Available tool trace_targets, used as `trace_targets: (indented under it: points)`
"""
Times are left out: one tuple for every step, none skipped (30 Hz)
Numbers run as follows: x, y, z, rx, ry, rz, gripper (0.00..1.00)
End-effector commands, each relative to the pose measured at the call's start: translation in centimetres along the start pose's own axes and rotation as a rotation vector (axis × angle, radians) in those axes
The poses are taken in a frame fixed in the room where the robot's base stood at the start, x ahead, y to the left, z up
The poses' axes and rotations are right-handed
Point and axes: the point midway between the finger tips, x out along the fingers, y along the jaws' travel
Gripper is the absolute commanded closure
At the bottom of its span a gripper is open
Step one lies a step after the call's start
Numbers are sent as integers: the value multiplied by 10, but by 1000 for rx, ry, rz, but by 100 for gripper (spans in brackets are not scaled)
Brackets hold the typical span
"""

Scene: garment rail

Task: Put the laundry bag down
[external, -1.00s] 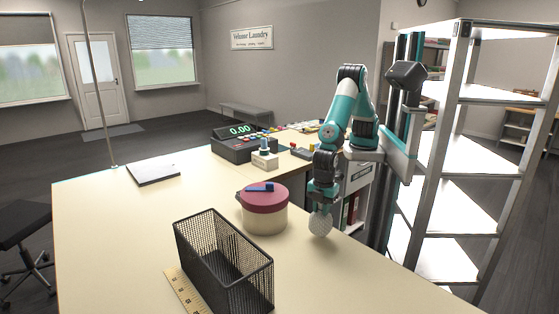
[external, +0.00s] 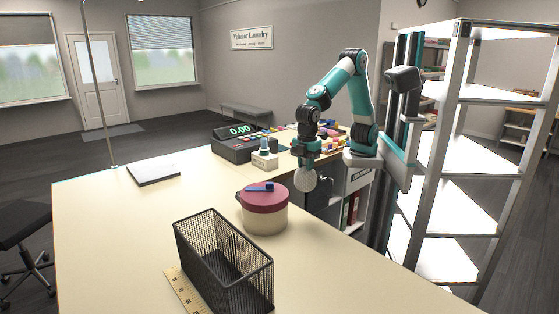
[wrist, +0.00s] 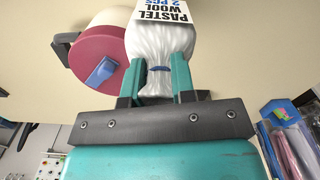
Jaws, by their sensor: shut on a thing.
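The laundry bag is white, gathered at a dark blue tie, with a tag reading "PASTEL WOOL 2 PCS". It hangs from my gripper as a pale bundle (external: 305,180) in the external view, beside and behind the round tub. The wrist view shows the bag (wrist: 158,75) up close. My gripper (external: 306,163) is shut on the bag's gathered neck, with one teal finger on each side in the wrist view (wrist: 157,80). Whether the bag touches the counter (external: 335,262) cannot be told.
A cream tub (external: 264,218) with a maroon lid and blue clip stands close by. A black mesh basket (external: 222,262) and a ruler (external: 182,289) lie nearer the front. A register (external: 233,147) stands behind. The counter's left middle is clear.

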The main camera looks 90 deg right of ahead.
Motion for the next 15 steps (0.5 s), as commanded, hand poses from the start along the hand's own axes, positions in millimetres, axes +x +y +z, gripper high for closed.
trace_targets:
  points:
    - [11,26,19,48,-5,-1,100]
    - [17,40,29,80,-5,-1,100]
    - [26,60,40,137,-4,-1,100]
    - [34,74,48,189,-5,-2,100]
    - [40,90,56,252,-4,-2,100]
    - [49,110,66,345,-4,-2,100]
    - [56,126,73,421,-4,-2,100]
    - [62,142,81,499,-4,-2,100]
    - [70,162,91,606,-3,-2,100]
    - [76,177,100,683,-3,-2,100]
    - [81,190,109,757,-3,-2,100]
    - [88,207,121,851,-2,-2,100]
    - [92,218,130,917,-1,-2,100]
    - [96,228,139,977,-2,-2,100]
    - [101,239,150,1051,-1,-2,100]
